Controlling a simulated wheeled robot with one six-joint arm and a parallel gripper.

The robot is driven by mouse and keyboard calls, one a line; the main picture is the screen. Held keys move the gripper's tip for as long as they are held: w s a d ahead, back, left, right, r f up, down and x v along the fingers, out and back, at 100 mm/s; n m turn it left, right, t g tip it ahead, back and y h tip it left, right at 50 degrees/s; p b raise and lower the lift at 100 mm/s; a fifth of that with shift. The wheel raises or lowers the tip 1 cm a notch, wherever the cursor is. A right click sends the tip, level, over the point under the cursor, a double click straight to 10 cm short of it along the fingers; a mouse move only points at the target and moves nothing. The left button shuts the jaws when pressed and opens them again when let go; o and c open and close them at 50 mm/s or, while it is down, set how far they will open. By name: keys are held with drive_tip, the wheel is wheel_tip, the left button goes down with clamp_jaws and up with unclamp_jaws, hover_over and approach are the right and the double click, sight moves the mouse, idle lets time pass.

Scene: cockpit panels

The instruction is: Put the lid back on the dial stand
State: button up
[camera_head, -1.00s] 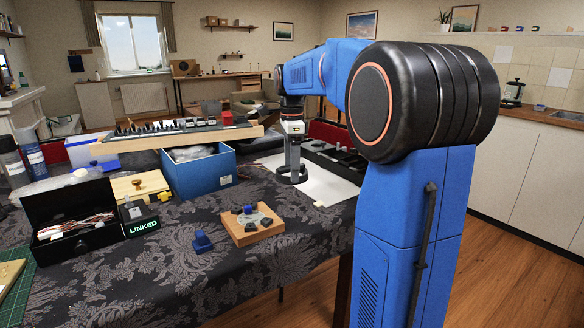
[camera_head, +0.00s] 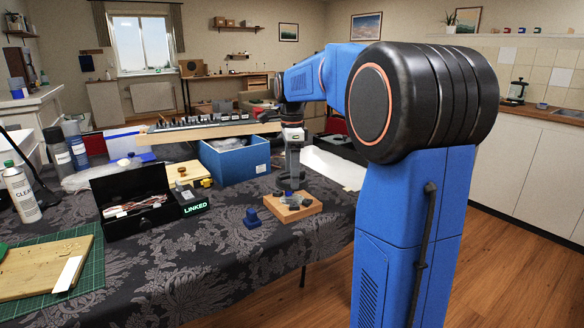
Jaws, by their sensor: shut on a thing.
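The dial stand appears to be the small wooden block (camera_head: 292,210) near the table's front edge, with small dark pieces on its top. My gripper (camera_head: 290,184) points down over the back of this block. It is shut on a small dark thing at its fingertips. The thing is too small and too covered to tell its shape or whether it is the lid. I cannot tell whether it touches the block. A blue knob-like piece (camera_head: 252,218) stands on the cloth just left of the block.
An open black box (camera_head: 140,215) with a LINKED display stands to the left. A blue bin (camera_head: 235,168) stands behind, with a long board of small parts above it. A green mat with a wooden board (camera_head: 45,266) lies at front left. Patterned cloth in front is clear.

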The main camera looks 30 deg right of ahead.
drive_tip(key=shift+f, duration=1.95)
drive_tip(key=shift+f, duration=0.2)
idle(0.7)
drive_tip(key=o, duration=1.2)
drive_tip(key=shift+o, duration=0.4)
drive_tip(key=shift+r, duration=0.1)
drive_tip(key=shift+r, duration=3.45)
drive_tip(key=shift+c, duration=0.6)
clamp_jaws()
